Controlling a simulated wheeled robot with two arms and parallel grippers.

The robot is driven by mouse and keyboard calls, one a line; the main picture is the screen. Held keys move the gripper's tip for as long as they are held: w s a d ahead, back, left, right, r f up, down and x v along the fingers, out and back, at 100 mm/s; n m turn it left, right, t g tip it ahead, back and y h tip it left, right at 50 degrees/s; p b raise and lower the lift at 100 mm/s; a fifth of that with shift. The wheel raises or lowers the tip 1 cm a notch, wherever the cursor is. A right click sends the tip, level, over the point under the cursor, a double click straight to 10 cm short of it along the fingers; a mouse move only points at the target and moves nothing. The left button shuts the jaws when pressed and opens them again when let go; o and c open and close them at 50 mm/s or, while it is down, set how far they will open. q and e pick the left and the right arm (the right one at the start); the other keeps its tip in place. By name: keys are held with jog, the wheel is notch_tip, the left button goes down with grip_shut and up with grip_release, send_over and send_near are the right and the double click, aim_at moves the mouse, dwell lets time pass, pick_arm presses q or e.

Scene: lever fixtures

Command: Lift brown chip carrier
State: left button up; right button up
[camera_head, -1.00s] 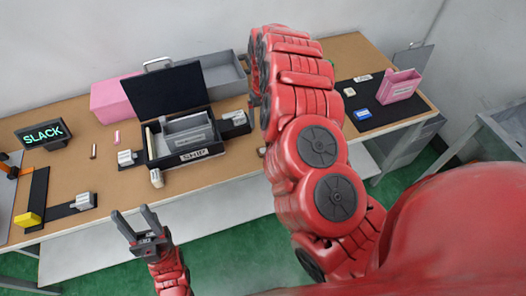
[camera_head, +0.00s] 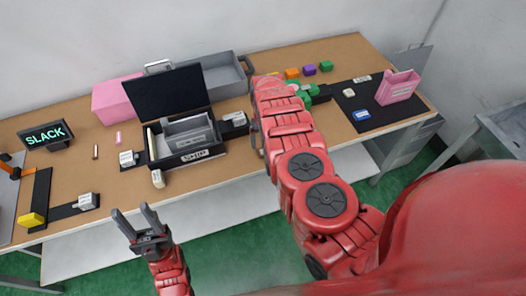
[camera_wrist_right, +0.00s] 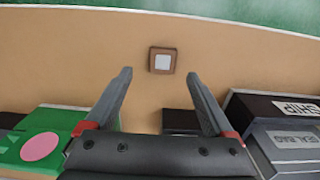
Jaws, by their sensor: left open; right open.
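The brown chip carrier (camera_wrist_right: 162,60) is a small brown square with a pale centre, lying flat on the tan tabletop in the right wrist view. My right gripper (camera_wrist_right: 159,75) is open, with nothing between its fingers, and the carrier shows between and just beyond the fingertips. I cannot tell the gripper's height above it. In the head view my right arm hides the carrier and most of the right gripper. My left gripper (camera_head: 132,209) is open and empty, in front of the table's near edge.
An open black box labelled SHIP (camera_head: 195,155) stands at the middle left. A green box with a pink disc (camera_wrist_right: 38,148) is left of my right gripper in its wrist view. A pink bin (camera_head: 398,88) and a blue item (camera_head: 362,114) are on a black mat at right.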

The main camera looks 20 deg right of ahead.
aim_at(262, 150)
jog(key=shift+f, duration=0.95)
jog(key=f+b, duration=0.3)
jog(key=shift+w+a+f, duration=0.2)
jog(key=shift+a+f, duration=0.05)
jog(key=shift+f, duration=0.05)
jog(key=shift+r, duration=0.1)
jog(key=shift+c, duration=0.4)
grip_shut()
jog(key=shift+r, duration=0.1)
